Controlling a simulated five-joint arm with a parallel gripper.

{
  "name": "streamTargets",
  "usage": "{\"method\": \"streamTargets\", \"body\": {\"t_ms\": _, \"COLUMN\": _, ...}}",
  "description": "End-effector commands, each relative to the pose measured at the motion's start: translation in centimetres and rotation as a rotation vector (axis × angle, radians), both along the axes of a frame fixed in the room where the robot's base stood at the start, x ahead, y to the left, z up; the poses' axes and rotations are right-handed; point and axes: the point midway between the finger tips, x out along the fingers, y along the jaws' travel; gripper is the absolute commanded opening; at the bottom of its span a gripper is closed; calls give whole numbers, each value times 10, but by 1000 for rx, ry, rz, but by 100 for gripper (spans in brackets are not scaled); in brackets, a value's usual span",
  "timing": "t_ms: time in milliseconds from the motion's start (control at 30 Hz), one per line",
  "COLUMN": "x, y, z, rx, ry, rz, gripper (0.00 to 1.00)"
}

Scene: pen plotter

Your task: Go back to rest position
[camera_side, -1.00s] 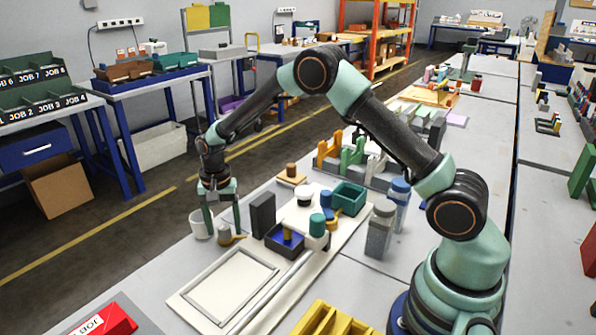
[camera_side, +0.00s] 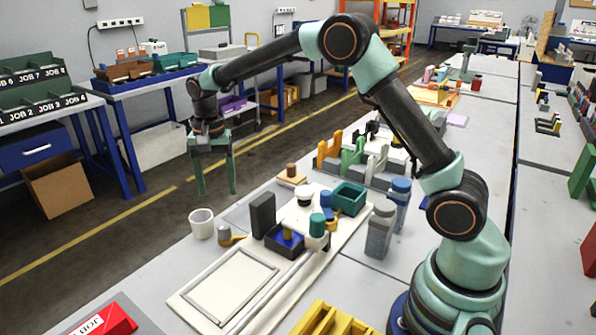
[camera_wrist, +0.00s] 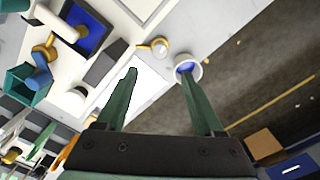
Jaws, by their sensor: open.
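My gripper (camera_side: 217,190) is open and empty, raised in the air above the table's left edge in the side view. Its two green fingers point down and stand well apart. In the wrist view my gripper (camera_wrist: 160,80) also shows nothing between its fingers. Below it a white cup (camera_side: 202,223) stands upright on the table, apart from the fingers. The cup shows in the wrist view (camera_wrist: 187,70) with a blue inside, near the right fingertip.
The plotter board with a grey frame (camera_side: 232,287) lies at the front. A small orange-brown item (camera_side: 228,238), a dark block (camera_side: 263,215), a blue-lined tray (camera_side: 285,241) and a teal bin (camera_side: 348,198) stand nearby. The air around my gripper is clear.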

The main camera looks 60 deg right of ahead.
Motion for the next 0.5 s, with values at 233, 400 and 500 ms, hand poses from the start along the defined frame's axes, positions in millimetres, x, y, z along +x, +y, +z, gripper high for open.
{"method": "streamTargets", "body": {"t_ms": 233, "x": -4, "y": -1, "z": 10, "rx": 0, "ry": -16, "rz": 24, "gripper": 69}}
{"method": "streamTargets", "body": {"t_ms": 400, "x": -24, "y": -6, "z": 45, "rx": -1, "ry": -78, "rz": 127, "gripper": 69}}
{"method": "streamTargets", "body": {"t_ms": 500, "x": -43, "y": -9, "z": 67, "rx": -7, "ry": -124, "rz": 211, "gripper": 69}}
